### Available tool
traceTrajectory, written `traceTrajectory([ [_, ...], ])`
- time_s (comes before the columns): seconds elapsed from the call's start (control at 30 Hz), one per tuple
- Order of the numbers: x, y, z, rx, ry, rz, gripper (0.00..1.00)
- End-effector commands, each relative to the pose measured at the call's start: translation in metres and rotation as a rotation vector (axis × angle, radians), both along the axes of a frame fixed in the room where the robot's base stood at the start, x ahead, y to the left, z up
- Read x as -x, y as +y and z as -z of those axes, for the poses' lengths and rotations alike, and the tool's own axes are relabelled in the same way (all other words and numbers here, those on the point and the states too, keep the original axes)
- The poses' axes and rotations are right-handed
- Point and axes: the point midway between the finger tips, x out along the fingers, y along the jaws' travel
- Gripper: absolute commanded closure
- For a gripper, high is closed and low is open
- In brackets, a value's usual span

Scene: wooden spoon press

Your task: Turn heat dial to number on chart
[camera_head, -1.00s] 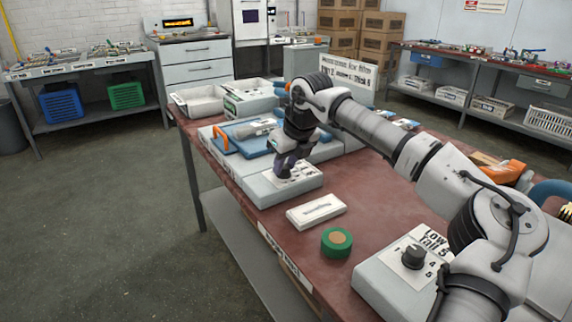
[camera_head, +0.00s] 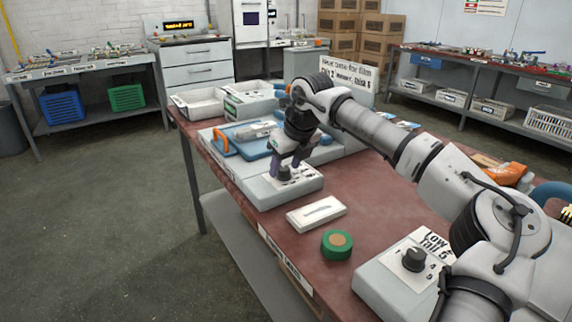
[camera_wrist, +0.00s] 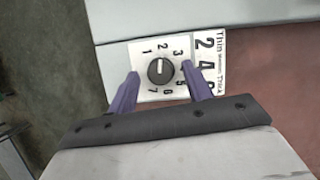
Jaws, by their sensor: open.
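In the head view my gripper (camera_head: 288,167) is over the dial's grey box (camera_head: 266,193). The sign (camera_head: 350,70) behind is only partly legible.
A second grey box with a black dial (camera_head: 413,258) and a "Low 4 Tall 5" label stands at the front right. A white block (camera_head: 317,213) and a green roll (camera_head: 337,243) lie between the boxes. A blue press with an orange handle (camera_head: 220,141) is behind.

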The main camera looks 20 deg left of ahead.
Motion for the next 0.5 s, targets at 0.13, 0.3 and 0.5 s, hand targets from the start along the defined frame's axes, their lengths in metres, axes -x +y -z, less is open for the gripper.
traceTrajectory([
  [0.13,0.004,-0.008,-0.021,0.000,-0.004,0.002,0.50],
  [0.3,0.012,-0.020,-0.058,0.000,-0.005,0.003,0.50],
  [0.5,0.021,-0.034,-0.097,0.000,-0.003,0.002,0.50],
])
